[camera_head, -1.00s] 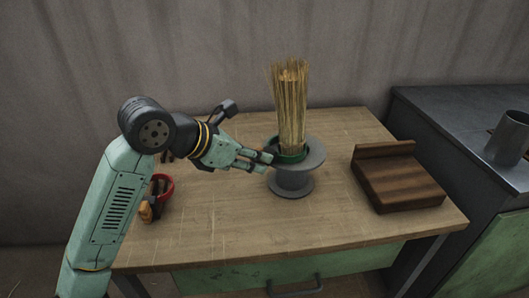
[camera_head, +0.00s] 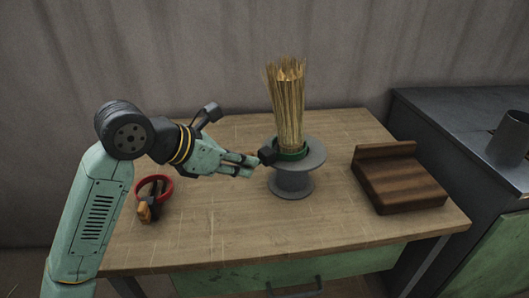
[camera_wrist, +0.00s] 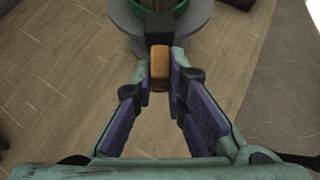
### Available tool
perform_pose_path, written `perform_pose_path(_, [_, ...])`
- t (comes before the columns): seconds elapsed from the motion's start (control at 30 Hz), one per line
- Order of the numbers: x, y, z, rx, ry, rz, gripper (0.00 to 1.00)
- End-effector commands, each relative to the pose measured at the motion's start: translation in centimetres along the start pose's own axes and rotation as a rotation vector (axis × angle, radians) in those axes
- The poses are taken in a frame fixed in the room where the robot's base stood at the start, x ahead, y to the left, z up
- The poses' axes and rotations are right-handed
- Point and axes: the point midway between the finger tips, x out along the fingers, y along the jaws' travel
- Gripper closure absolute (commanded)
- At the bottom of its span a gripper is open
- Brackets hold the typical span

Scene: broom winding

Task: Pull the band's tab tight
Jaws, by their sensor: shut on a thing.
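A bundle of straw (camera_head: 289,105) stands upright in the middle of a grey spool-shaped stand (camera_head: 295,181). A green band (camera_head: 291,155) goes around its foot. A dark block (camera_head: 267,155) sits on the band's left side. It also shows at the top of the wrist view (camera_wrist: 159,27). An orange-brown tab (camera_wrist: 160,66) comes out of the block toward me. My gripper (camera_head: 256,161) is left of the stand, its fingers shut on the tab in the wrist view (camera_wrist: 162,72). The head view hides the tab behind the fingers. The straw looks narrower low down and flares at the top.
The stand is on a wooden table (camera_head: 230,225). A red-handled tool (camera_head: 166,188) and a small orange piece (camera_head: 144,212) lie at its left. A dark wooden block with a raised back (camera_head: 400,185) lies at its right. A dark cabinet (camera_head: 470,125) stands beyond.

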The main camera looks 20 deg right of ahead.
Motion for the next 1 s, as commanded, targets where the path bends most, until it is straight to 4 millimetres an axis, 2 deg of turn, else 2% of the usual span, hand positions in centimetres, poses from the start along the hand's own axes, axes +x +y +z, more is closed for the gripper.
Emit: perform_pose_path(1.0, [-2.0,0.0,-1.6,0.000,-0.001,0.000,1.00])
